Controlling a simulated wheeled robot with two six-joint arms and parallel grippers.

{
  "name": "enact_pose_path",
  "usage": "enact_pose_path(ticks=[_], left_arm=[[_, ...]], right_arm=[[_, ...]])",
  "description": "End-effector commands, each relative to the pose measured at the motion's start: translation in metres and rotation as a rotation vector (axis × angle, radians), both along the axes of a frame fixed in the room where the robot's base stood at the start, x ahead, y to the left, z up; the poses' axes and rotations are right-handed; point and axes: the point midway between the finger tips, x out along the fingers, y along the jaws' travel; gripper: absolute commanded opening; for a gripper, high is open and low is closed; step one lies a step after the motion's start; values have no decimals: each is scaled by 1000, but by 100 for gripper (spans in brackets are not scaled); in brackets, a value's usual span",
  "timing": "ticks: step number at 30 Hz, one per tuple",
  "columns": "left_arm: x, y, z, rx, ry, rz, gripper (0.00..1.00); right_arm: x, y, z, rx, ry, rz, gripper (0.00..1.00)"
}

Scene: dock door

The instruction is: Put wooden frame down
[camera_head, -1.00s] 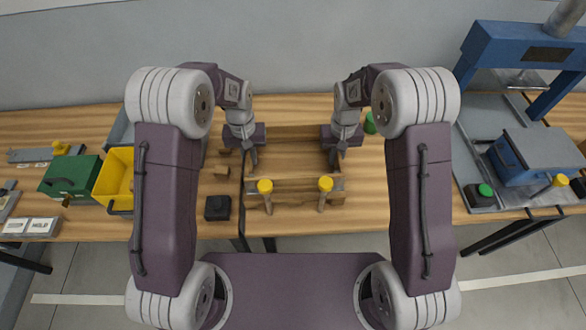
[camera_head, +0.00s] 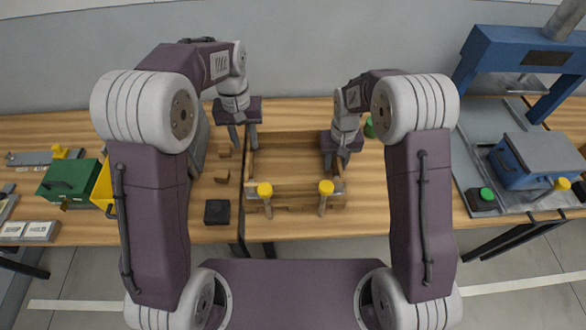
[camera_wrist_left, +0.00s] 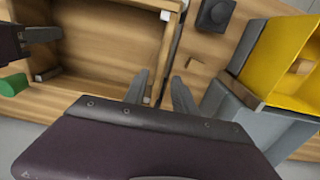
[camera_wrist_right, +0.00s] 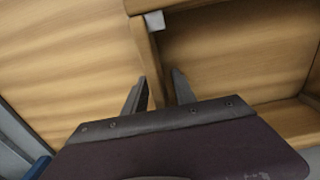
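The wooden frame (camera_head: 290,136) lies flat on the wooden table, below and between my two grippers. Its walls show in the left wrist view (camera_wrist_left: 166,50) and the right wrist view (camera_wrist_right: 146,45). My right gripper (camera_head: 337,160) is low at the frame's right wall. Its fingers (camera_wrist_right: 160,80) stand open on either side of that wall, with a gap visible. Two yellow-topped posts (camera_head: 265,190) (camera_head: 326,188) stand at the frame's front edge.
Left of the frame are small wooden blocks (camera_head: 222,176), a black block (camera_head: 217,212), a yellow bin (camera_head: 103,190) and a green box (camera_head: 70,183). A green object (camera_head: 369,127) stands near my right gripper. A blue press (camera_head: 525,50) is at right. Table between is clear.

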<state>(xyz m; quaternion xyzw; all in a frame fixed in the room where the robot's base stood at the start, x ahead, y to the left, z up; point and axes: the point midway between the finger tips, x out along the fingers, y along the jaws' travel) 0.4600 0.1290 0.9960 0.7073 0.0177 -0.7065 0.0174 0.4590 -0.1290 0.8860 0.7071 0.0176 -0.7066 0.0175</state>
Motion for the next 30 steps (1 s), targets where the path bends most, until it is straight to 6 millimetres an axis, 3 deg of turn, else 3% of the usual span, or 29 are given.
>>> enact_pose_path(ticks=[3, 10, 21, 25, 30], left_arm=[[0, 0, 11, 0, -1, 0, 32], [-1, 0, 13, 0, 1, 0, 32], [0, 0, 13, 0, 1, 0, 32], [0, 0, 13, 0, 1, 0, 32], [0, 0, 12, 0, 1, 0, 32]], right_arm=[[0, 0, 0, 0, 0, 0, 33], [1, 0, 8, 0, -3, 0, 33], [1, 0, 95, 0, -5, 0, 33], [1, 0, 113, 0, -2, 0, 33], [0, 0, 120, 0, 0, 0, 33]])
